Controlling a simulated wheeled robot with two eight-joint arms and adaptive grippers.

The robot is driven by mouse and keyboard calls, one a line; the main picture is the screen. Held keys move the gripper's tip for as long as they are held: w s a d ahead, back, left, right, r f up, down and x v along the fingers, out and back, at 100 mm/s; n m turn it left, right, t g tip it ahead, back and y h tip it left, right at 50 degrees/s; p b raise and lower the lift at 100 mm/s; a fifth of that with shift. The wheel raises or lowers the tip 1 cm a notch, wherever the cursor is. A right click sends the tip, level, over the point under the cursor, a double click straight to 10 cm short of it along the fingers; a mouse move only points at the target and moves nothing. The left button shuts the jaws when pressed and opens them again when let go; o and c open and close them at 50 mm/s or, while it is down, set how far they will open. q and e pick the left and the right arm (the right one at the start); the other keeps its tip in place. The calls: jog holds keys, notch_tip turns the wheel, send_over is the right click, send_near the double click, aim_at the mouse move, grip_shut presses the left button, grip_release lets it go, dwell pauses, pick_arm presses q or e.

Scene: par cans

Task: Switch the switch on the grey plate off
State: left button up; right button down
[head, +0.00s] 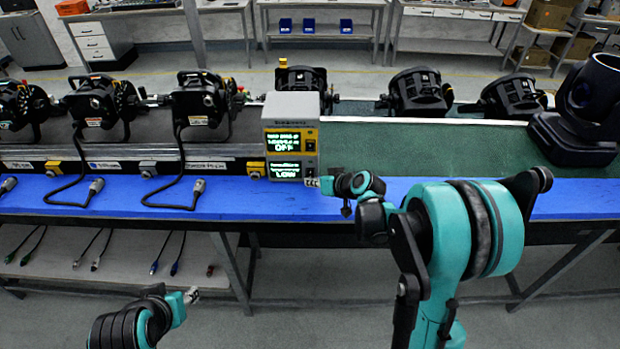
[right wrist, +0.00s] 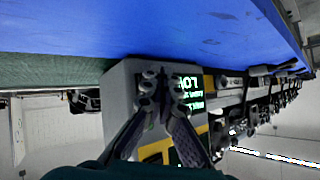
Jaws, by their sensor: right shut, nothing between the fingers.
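A grey box (head: 291,104) stands on the blue-edged bench. Its front has a yellow plate (head: 313,133) above, with a green display reading OFF, and a grey plate (head: 291,158) below, with a green display (head: 284,171) reading LOW. A small dark switch (head: 309,172) sits right of the lower display. My right gripper (head: 314,182) is shut and empty, just in front of the grey plate's lower right corner. In the right wrist view its fingertips (right wrist: 157,85) cover the area beside the lower display (right wrist: 187,85); contact cannot be told. My left gripper (head: 191,295) is low, away from the box.
Several black lamps (head: 203,100) line the bench left and right of the box, with cables and plugs (head: 197,187) over the blue edge (head: 240,200). A large moving-head lamp (head: 590,105) stands at the right. The green surface (head: 370,150) right of the box is clear.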

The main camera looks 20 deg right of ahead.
jog(key=shift+w, duration=0.15)
dwell(0.4)
jog(key=shift+s+a+r, duration=0.1)
jog(key=shift+s+a, duration=0.1)
jog(key=shift+s, duration=0.55)
jog(key=shift+s+a+r, duration=0.1)
jog(key=shift+s+a, duration=0.15)
jog(key=shift+s, duration=0.55)
jog(key=shift+s+a+r, duration=0.15)
jog(key=shift+s+a, duration=0.05)
jog(key=shift+s, duration=0.6)
jog(key=shift+s+a+r, duration=0.1)
jog(key=shift+s+a, duration=0.15)
jog(key=shift+s, duration=0.55)
jog(key=shift+s+r, duration=0.1)
jog(key=shift+s, duration=0.05)
jog(key=s+r+g+h+b, duration=0.1)
jog(key=s+h, duration=0.1)
jog(key=s, duration=0.9)
jog(key=s+r+m+g+h+b, duration=0.1)
jog(key=s+g+h, duration=0.1)
jog(key=s, duration=1)
jog(key=shift+s+d+h, duration=0.15)
jog(key=shift+h, duration=0.15)
